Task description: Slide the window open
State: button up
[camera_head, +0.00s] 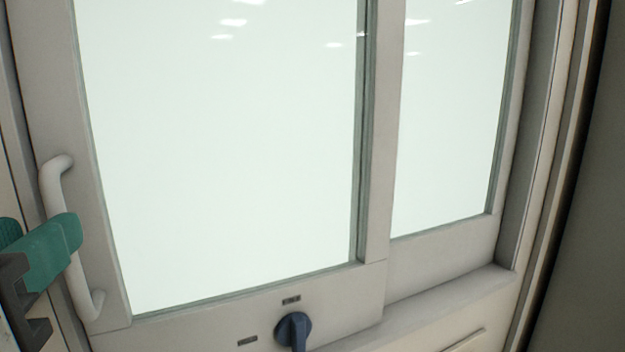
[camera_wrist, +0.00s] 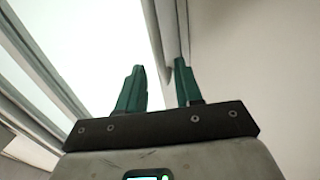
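The window has a large pale pane (camera_head: 225,150) in a light grey frame (camera_head: 380,150) and fills most of the head view. A curved, light vertical handle (camera_head: 56,178) stands on the frame's left side. My gripper (camera_head: 42,236) is at the left edge of the head view, with one green finger in front of the handle's middle and hiding part of it. The two green fingers also show in the wrist view (camera_wrist: 160,72), spread apart with a gap between them. I cannot tell whether either finger touches the handle.
A second, narrower pane (camera_head: 450,120) lies to the right, set back behind the large one. A dark blue knob (camera_head: 293,329) sits on the lower frame between small labels. A ledge (camera_head: 440,306) runs below the right pane, and a dark grey surface (camera_head: 590,200) borders the right.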

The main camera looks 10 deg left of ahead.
jog(key=p+x, duration=0.1)
jog(key=x, duration=0.3)
jog(key=shift+w+a, duration=0.15)
jog(key=shift+w, duration=0.15)
grip_shut()
dwell(0.4)
